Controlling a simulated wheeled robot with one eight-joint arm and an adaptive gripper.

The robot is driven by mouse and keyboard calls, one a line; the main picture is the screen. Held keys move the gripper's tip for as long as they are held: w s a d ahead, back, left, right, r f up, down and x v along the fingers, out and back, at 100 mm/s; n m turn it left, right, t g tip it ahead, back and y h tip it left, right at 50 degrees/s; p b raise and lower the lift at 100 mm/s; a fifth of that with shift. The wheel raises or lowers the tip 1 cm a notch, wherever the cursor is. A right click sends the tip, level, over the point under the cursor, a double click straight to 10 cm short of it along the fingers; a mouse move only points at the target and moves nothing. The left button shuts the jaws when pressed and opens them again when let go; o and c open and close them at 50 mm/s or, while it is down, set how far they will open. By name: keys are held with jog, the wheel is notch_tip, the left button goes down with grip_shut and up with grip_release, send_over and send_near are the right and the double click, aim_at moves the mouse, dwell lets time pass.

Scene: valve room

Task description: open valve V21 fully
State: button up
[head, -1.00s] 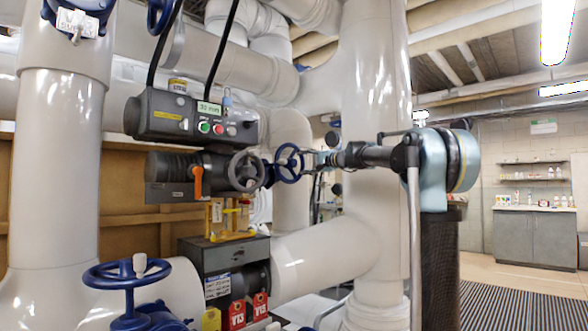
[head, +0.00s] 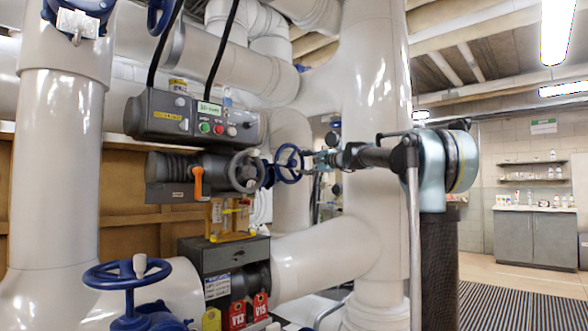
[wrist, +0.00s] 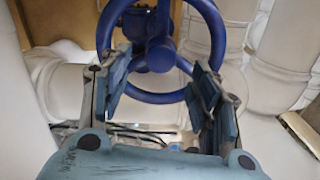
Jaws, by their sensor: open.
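A blue handwheel (head: 289,163) stands upright at the right end of a dark valve actuator (head: 190,178), in the middle of the head view. It also fills the upper middle of the wrist view (wrist: 216,25), with its hub and spokes showing. No V21 label is readable on it. My gripper (head: 311,161) is open and empty just to the right of this wheel. In the wrist view its two fingers (wrist: 158,82) stand either side of the wheel's lower rim, on the near side. I cannot tell whether they touch it.
A grey handwheel (head: 245,170) and an orange lever (head: 197,184) sit on the actuator, close left of the blue wheel. A control box (head: 195,117) hangs above. Thick white pipes (head: 372,100) crowd around. Another blue handwheel (head: 128,274) is at lower left, near red tags (head: 238,315).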

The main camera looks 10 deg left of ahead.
aim_at(295, 163)
jog(key=m, duration=0.6)
jog(key=shift+m, duration=0.3)
jog(key=m, duration=0.5)
jog(key=shift+m, duration=0.3)
jog(key=shift+x, duration=3.5)
jog(key=shift+r, duration=0.1)
jog(key=c, duration=0.9)
